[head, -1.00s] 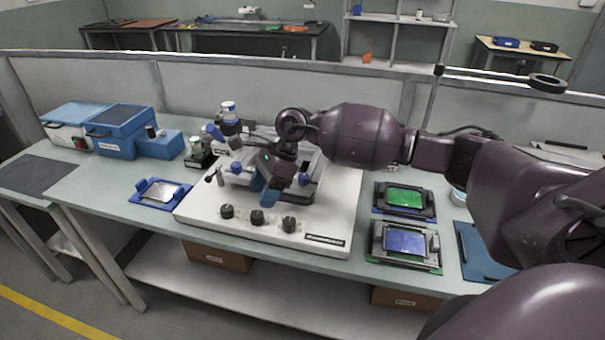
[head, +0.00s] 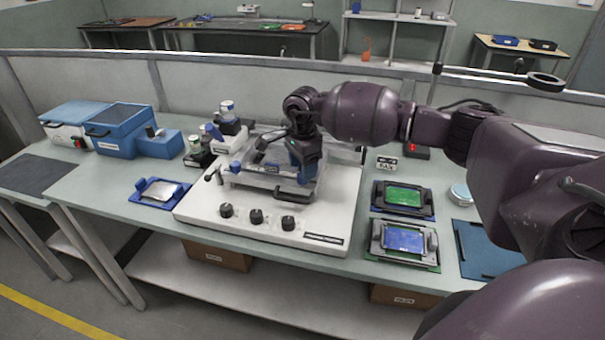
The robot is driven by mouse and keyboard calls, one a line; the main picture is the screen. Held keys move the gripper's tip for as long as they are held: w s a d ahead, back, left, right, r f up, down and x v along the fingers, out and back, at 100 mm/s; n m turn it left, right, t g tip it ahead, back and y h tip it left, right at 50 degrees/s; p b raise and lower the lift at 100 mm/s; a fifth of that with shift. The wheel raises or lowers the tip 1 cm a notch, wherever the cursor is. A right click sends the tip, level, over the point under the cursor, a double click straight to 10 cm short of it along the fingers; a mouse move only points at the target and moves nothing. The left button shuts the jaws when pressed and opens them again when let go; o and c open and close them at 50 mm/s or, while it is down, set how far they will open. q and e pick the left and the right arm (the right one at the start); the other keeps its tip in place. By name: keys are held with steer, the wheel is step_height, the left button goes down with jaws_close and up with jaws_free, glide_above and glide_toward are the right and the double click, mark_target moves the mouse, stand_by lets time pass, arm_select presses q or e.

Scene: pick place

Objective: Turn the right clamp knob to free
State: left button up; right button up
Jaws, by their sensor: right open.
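The white station (head: 330,222) stands mid-table with a grey metal frame on top. A blue left clamp knob (head: 235,167) shows at the left side of the frame. My right gripper (head: 306,176) points down at the right side of the frame, where it covers the right clamp knob. The jaws are open, and I cannot tell whether they are around the knob or above it. A dark handle (head: 291,194) is at the frame's front right, just below the gripper. My left gripper is out of view.
Several black knobs (head: 257,216) line the station's front. Right of it lie a green board (head: 404,196) and a blue-screened board (head: 404,240) in holders. A blue tray (head: 160,191) and blue boxes (head: 118,130) are at left. Small bottles (head: 228,112) stand behind the station.

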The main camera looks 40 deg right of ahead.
steer(key=shift+f, duration=1.4)
steer(key=c, duration=0.9)
